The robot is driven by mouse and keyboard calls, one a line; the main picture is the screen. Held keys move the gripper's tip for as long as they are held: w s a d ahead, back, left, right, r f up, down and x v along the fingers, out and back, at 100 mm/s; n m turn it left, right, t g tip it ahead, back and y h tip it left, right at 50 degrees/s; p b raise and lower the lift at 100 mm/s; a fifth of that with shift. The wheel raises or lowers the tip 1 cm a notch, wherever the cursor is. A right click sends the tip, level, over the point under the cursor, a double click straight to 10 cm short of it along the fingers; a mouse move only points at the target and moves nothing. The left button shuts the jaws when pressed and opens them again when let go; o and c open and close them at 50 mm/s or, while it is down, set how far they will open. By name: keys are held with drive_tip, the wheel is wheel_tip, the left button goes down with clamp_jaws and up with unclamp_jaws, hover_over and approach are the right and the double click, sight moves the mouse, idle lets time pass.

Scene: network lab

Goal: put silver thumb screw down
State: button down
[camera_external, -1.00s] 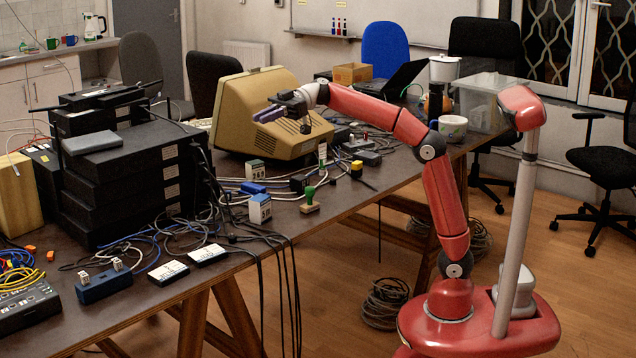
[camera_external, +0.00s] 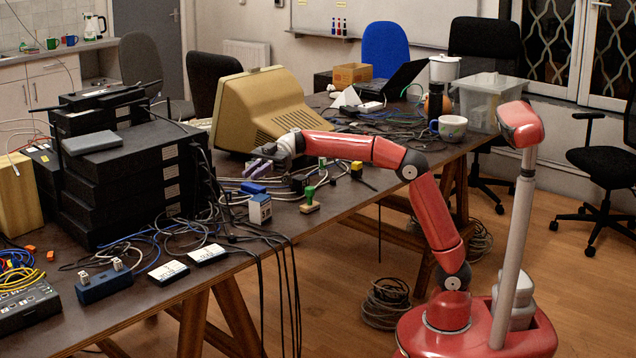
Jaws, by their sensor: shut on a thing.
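My gripper (camera_external: 254,166) is low over the table, in front of the beige monitor (camera_external: 262,110) and to the right of the black stacked devices. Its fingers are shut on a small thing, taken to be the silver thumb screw. The screw itself is too small to make out and is hidden at the fingertips. I cannot tell whether it touches the table.
Below the gripper are a blue connector (camera_external: 253,188), a white-and-blue box (camera_external: 260,209) and a green-handled stamp (camera_external: 310,200). Cables crowd the tabletop (camera_external: 345,202). A stack of black devices (camera_external: 130,180) stands to the left.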

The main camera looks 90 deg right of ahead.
sight(256, 200)
drive_tip(key=shift+f+b, duration=0.35)
drive_tip(key=shift+f, duration=2.7)
drive_tip(key=shift+f, duration=0.2)
drive_tip(key=c, duration=1.3)
unclamp_jaws()
drive_tip(key=shift+c, duration=0.2)
drive_tip(key=shift+r, duration=0.1)
drive_tip(key=shift+r, duration=0.2)
drive_tip(key=v, duration=0.7)
drive_tip(key=shift+s+d+b, duration=0.15)
drive_tip(key=shift+s+b, duration=0.05)
drive_tip(key=shift+b, duration=0.15)
